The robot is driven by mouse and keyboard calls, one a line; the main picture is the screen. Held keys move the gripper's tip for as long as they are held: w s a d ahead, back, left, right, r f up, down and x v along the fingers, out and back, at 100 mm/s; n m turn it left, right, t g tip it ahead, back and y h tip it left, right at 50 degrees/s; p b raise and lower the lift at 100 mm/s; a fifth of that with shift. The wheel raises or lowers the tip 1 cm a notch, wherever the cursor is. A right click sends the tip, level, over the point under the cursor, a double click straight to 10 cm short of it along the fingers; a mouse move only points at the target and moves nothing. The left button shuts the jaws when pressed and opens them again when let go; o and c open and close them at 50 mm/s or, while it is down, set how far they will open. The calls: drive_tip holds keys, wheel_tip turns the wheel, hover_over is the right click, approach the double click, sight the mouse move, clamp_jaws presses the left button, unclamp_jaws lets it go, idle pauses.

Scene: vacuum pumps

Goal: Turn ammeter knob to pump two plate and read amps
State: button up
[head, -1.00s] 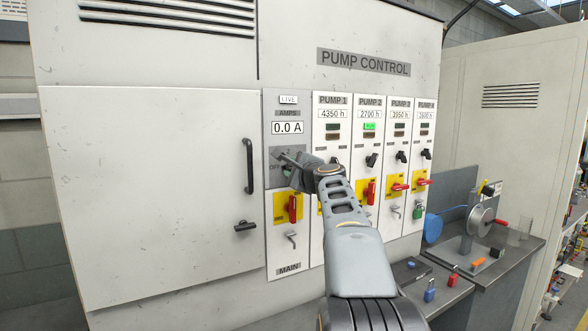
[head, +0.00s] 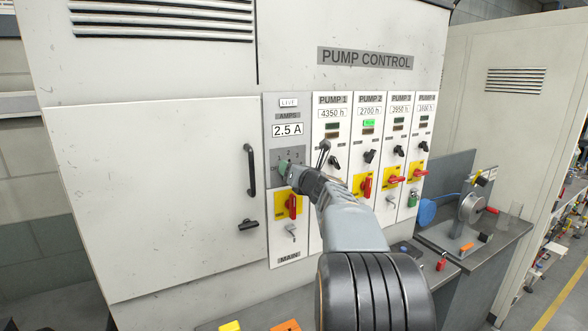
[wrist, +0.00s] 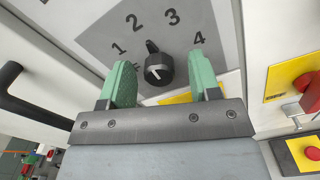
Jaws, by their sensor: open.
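The ammeter knob (wrist: 158,69) is black and round, and its pointer tip leans up toward the 2 on the grey dial plate (wrist: 92,44). The dial plate (head: 277,157) also shows in the head view, where my gripper hides the knob. The amps display (head: 287,130) above it reads 2.5 A. My gripper (wrist: 162,80) is open, with one green finger on each side of the knob and visible gaps between. In the head view my gripper (head: 283,167) is in front of the dial plate's lower part.
The pump two panel (head: 370,135) has a lit green lamp. A red main switch (head: 293,206) on a yellow plate sits just below my gripper. A black door handle (head: 250,170) stands to the left. A bench (head: 480,250) with tools is at right.

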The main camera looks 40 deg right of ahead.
drive_tip(key=shift+s, duration=0.25)
drive_tip(key=shift+s+a, duration=0.15)
drive_tip(key=shift+s, duration=0.6)
drive_tip(key=shift+s, duration=0.1)
drive_tip(key=shift+s+a+b, duration=0.2)
drive_tip(key=shift+s+b, duration=0.05)
drive_tip(key=shift+s, duration=1.2)
drive_tip(key=shift+s+a+b, duration=0.2)
drive_tip(key=shift+s, duration=1.25)
drive_tip(key=shift+n, duration=0.3)
